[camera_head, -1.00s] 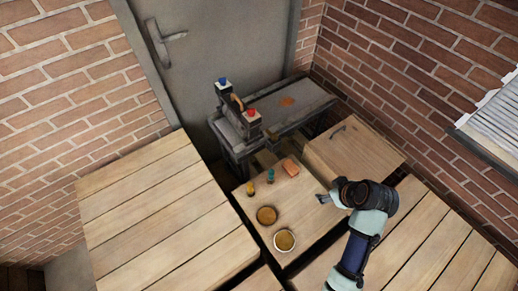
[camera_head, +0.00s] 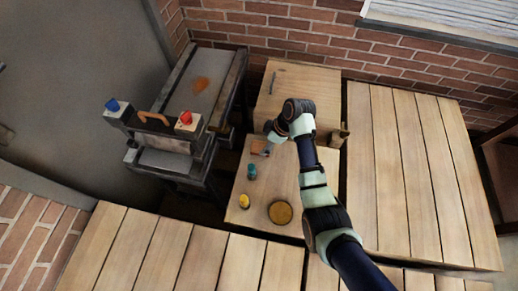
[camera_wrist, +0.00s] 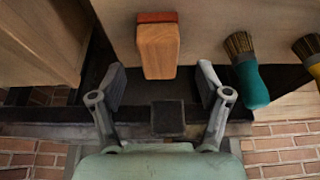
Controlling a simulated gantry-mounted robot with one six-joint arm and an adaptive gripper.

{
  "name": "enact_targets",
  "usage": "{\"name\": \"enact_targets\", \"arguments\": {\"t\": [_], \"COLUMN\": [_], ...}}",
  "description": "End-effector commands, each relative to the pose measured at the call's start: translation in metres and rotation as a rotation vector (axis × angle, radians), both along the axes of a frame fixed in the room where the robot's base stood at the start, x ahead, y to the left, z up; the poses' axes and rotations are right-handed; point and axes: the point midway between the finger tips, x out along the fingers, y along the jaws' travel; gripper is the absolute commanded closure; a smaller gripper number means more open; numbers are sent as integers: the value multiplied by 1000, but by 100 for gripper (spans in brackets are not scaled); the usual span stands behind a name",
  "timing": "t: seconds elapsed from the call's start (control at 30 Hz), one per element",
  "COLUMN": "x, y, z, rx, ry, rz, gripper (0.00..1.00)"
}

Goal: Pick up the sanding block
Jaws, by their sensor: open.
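The sanding block (camera_wrist: 158,50), a light wooden block with a reddish face, lies on the small wooden table (camera_head: 238,213). In the head view the block (camera_head: 260,147) is small and partly covered by my arm. My gripper (camera_wrist: 160,84) is open, with its two fingers apart on either side of the block's near end in the wrist view. No contact between fingers and block can be seen. In the head view my gripper (camera_head: 268,143) is close beside the block, its fingertips hard to make out.
A round brown-filled dish (camera_head: 280,212) sits on the table. A press (camera_head: 160,133) stands left, and a wooden box (camera_head: 300,85) behind.

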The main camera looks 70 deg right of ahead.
Motion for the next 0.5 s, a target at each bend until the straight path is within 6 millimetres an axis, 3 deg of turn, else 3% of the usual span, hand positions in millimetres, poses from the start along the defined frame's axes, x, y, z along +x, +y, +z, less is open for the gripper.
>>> {"name": "enact_targets", "arguments": {"t": [0.27,0.5], "x": [17,20], "y": [3,3], "z": [-45,-46], "rx": [1,0], "ry": [0,0], "rz": [0,-1], "gripper": [24,24]}}
